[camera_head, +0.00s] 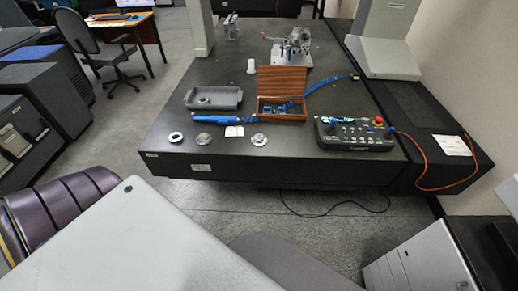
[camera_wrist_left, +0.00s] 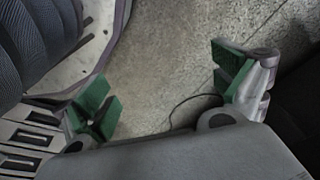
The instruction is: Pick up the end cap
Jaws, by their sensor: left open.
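Several small round metal parts lie near the front edge of the granite table (camera_head: 285,166) in the head view. One is a pale ring (camera_head: 176,137) at the left, one a brownish disc (camera_head: 203,138) beside it, and one a silver flanged disc (camera_head: 259,140) further right. I cannot tell for certain which is the end cap. My left gripper (camera_wrist_left: 165,85) shows in the left wrist view with its green-padded fingers wide apart, nothing between them, above the bare floor. It does not show in the head view. My right gripper is in neither view.
A grey tray (camera_head: 230,106) holding a round part, a blue tool (camera_head: 218,120), a wooden box (camera_head: 290,117) with its lid up and a control panel (camera_head: 352,145) stand on the table. A fixture (camera_head: 291,58) stands at the back. A chair (camera_head: 88,190) is at lower left.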

